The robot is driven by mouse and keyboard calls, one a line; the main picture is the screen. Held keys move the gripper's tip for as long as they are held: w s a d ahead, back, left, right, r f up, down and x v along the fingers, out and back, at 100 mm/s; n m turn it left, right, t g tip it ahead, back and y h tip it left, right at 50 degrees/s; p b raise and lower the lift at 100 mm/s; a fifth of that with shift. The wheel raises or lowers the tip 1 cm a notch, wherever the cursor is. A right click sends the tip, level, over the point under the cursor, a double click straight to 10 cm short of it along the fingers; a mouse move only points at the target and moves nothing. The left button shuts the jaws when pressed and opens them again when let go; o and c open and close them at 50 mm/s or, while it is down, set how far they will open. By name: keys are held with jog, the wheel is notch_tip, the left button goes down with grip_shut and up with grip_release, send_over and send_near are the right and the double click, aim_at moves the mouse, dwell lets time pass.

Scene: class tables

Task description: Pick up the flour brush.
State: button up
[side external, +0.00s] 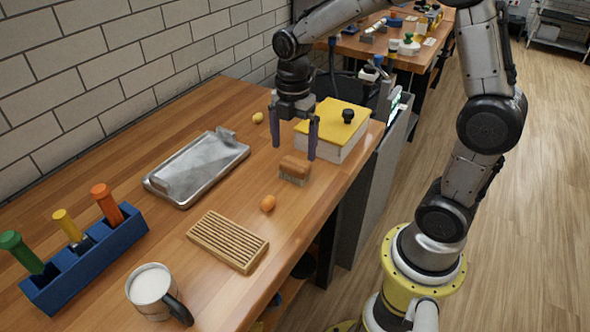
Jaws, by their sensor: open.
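The flour brush (295,170) has a brown wooden block on top and pale bristles below. It rests bristles-down on the wooden table, near its right edge. My gripper (294,151) is open and points down, with its two dark fingers spread apart. It hangs above and slightly behind the brush in the side external view. Nothing is between the fingers. The right fingertip appears close to the brush's upper right end; whether they touch, I cannot tell.
A white box with a yellow lid (318,121) stands right behind the brush.

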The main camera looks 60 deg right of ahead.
aim_at(295, 162)
jog(key=shift+s+d+f, duration=0.1)
jog(key=shift+s+f, duration=0.05)
jog(key=shift+f, duration=2.95)
jog(key=c, duration=1.1)
